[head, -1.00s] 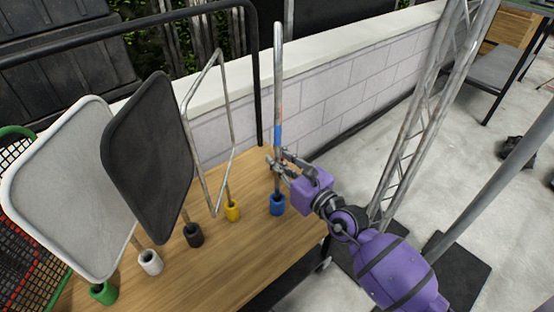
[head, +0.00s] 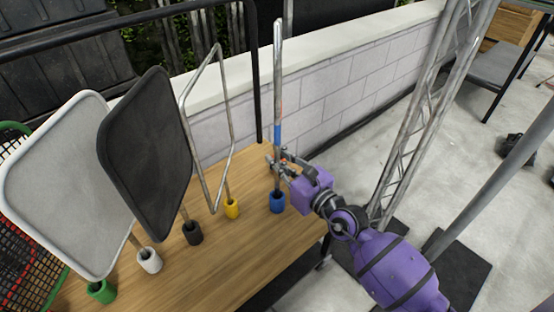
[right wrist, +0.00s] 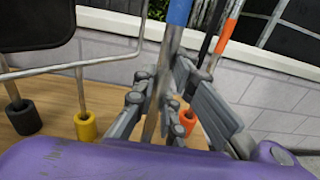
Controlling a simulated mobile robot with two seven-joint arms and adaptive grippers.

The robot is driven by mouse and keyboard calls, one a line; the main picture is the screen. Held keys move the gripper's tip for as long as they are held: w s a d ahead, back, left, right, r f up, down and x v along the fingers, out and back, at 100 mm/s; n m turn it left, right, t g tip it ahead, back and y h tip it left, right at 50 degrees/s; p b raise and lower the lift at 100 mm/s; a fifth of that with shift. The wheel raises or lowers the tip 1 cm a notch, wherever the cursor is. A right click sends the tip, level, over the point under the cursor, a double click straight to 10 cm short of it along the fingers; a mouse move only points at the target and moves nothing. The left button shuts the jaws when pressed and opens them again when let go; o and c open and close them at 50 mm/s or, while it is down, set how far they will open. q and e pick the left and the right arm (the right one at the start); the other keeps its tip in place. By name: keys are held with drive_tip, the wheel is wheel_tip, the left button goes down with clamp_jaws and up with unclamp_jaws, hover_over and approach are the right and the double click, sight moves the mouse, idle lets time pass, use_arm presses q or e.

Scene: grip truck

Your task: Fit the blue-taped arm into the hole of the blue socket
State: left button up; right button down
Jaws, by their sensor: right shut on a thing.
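The blue-taped arm (head: 277,132) is a thin grey metal rod with a blue band, standing nearly upright. My right gripper (head: 278,165) is shut on it below the band. In the right wrist view the rod, with its blue tape (right wrist: 180,10), passes between my fingers (right wrist: 158,105). The blue socket (head: 277,203) stands on the wooden deck directly below the gripper. The rod's lower end meets the socket's mouth in the head view; I cannot tell whether it is inside. The blue socket is hidden in the right wrist view. My left gripper is not in view.
Yellow (head: 232,209), black (head: 192,233), white (head: 149,261) and green (head: 102,291) sockets stand left on the wooden deck (head: 215,262). Frames and flags rise from them. An orange socket (right wrist: 187,121) and orange-taped rod (right wrist: 227,36) are behind. A block wall (head: 345,90) runs behind.

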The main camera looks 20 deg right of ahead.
drive_tip(key=shift+f+b, duration=1.15)
drive_tip(key=shift+f, duration=0.85)
drive_tip(key=c, duration=1.7)
unclamp_jaws()
drive_tip(key=shift+f, duration=0.15)
drive_tip(key=v, duration=1.2)
